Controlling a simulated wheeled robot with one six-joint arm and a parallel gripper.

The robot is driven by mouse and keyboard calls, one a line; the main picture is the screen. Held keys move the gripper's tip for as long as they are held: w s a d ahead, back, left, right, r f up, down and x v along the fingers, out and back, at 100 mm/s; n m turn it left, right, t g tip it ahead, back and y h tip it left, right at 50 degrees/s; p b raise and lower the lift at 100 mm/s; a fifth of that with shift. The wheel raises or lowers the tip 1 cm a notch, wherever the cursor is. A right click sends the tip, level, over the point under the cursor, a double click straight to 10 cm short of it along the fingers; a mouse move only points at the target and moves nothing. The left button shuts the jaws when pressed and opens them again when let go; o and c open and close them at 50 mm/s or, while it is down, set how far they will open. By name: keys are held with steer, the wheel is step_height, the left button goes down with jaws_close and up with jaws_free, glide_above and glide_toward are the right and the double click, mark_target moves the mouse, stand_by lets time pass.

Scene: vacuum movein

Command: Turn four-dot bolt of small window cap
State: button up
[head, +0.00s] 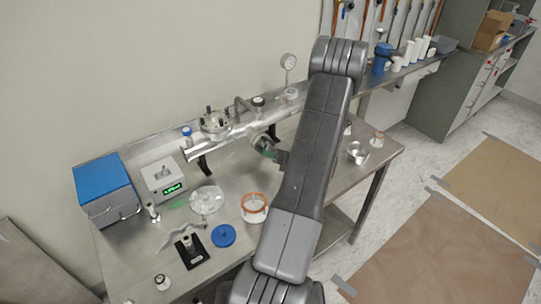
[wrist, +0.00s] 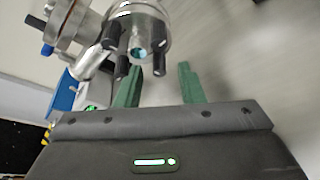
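The small window cap (wrist: 150,22) is a round metal flange with a teal window and dark bolts around its rim. In the wrist view it is at the top, just beyond my fingertips. One dark bolt (wrist: 122,66) sticks out at its lower edge, close to my left finger. Dot marks are too small to make out, so I cannot tell which bolt is the four-dot one. My gripper (wrist: 158,72) has two green fingers, apart with nothing between them. In the head view, my gripper (head: 270,152) is at the front side of the metal chamber (head: 222,136), partly hidden by my arm.
The steel bench (head: 222,262) carries a blue-topped box (head: 103,183), a display unit (head: 163,176), a clear dish (head: 206,200), a blue disc (head: 223,236) and an orange-rimmed container (head: 254,207). A gauge (head: 289,62) rises behind the chamber. A glass jar (head: 357,152) stands at the right.

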steer(key=b+v, duration=0.2)
steer(key=v, duration=1.1)
steer(key=shift+d, duration=0.2)
steer(key=shift+s, duration=0.15)
